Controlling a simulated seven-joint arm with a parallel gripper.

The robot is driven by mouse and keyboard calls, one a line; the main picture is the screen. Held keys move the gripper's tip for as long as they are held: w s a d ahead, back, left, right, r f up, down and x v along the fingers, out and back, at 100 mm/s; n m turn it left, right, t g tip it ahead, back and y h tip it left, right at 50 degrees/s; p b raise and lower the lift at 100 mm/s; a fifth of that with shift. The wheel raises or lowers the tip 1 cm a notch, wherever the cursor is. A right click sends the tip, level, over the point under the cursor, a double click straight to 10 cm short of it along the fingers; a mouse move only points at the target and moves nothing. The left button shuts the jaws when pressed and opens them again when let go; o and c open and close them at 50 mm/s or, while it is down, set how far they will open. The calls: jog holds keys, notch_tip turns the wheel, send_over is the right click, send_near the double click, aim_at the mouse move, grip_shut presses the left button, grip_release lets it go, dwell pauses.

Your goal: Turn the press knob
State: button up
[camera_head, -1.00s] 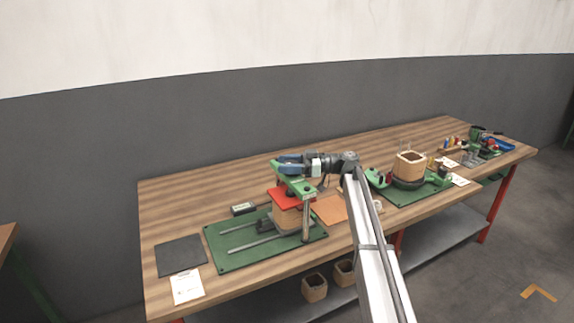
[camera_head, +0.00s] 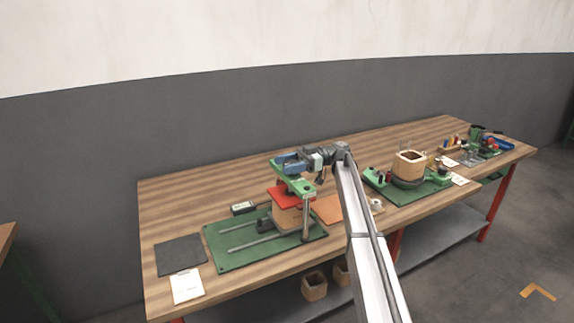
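The press stands on a green base plate (camera_head: 232,258) on the workbench. It has a green top arm (camera_head: 294,184), a red plate (camera_head: 285,196) and a wooden coil block (camera_head: 287,217) beneath the red plate. My gripper (camera_head: 280,163) is at the top of the press, above the green arm. The press knob cannot be made out and seems hidden by my gripper. The fingers are too small to tell whether they are open, shut or touching the knob.
A second green plate (camera_head: 402,198) to the right holds another wooden block (camera_head: 409,164). A black mat (camera_head: 181,254) and a paper card (camera_head: 187,287) lie at the left. Small parts crowd the far right. The bench's back left is clear.

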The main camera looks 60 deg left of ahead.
jog(key=shift+o, duration=1.2)
notch_tip(320, 180, up, 10)
jog(key=w+d+f, duration=0.2)
jog(key=w, duration=0.3)
jog(key=m+t+y, duration=0.2)
jog(key=m+y, duration=0.3)
jog(key=y, duration=0.2)
send_near(287, 163)
jog(key=x, duration=1)
jog(key=shift+a+f, duration=0.25)
jog(key=shift+a, duration=0.1)
